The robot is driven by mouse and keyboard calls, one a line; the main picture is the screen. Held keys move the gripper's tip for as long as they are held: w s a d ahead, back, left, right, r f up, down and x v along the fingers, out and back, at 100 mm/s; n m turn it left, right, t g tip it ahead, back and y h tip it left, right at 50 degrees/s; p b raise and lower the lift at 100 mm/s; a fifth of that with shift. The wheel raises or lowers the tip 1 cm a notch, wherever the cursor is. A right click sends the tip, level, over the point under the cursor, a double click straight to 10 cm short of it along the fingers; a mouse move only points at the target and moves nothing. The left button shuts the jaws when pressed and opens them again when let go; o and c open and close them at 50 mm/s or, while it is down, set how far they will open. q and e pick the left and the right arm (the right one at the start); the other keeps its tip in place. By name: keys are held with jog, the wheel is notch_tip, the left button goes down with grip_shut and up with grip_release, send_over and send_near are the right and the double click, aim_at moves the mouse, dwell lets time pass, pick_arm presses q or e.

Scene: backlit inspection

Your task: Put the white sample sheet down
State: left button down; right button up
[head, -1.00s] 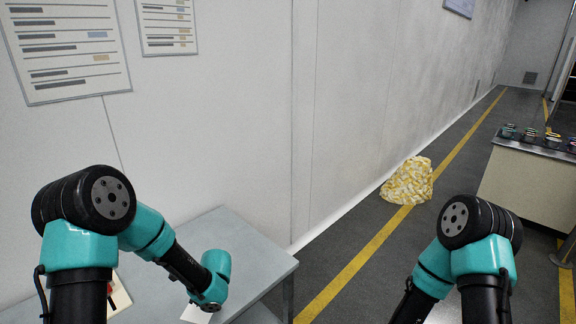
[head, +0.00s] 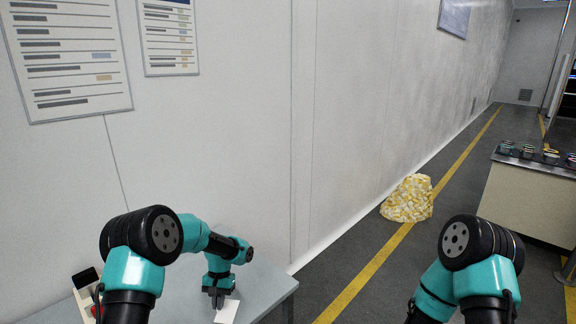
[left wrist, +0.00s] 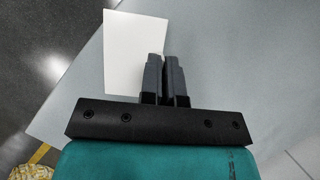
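The white sample sheet (head: 228,312) shows at the grey table, just below my left gripper (head: 217,297). In the left wrist view the sheet (left wrist: 132,52) shows its flat face, and its right edge runs in behind my left gripper's fingers (left wrist: 166,62). These fingers are close together with a thin gap, and they look shut on the sheet's edge. The exact contact is hidden. I cannot tell whether the sheet touches the table top. My right gripper is outside the views; only my right arm shows.
The grey table (head: 268,284) has bare room to the right of the sheet. A red and white item with a black top (head: 86,284) stands at its left. A pale wall rises behind. A yellow-patterned heap (head: 408,199) lies on the floor, and a counter (head: 525,195) stands at right.

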pick_arm(q)
jog(key=shift+w+d+r+n+h, duration=0.1)
jog(key=shift+w+d+n+h, duration=0.05)
jog(key=shift+d+n, duration=0.2)
jog(key=shift+w+d+n+h, duration=0.15)
jog(key=shift+d+n, duration=0.1)
jog(key=shift+d, duration=0.2)
jog(key=shift+s+a, duration=0.1)
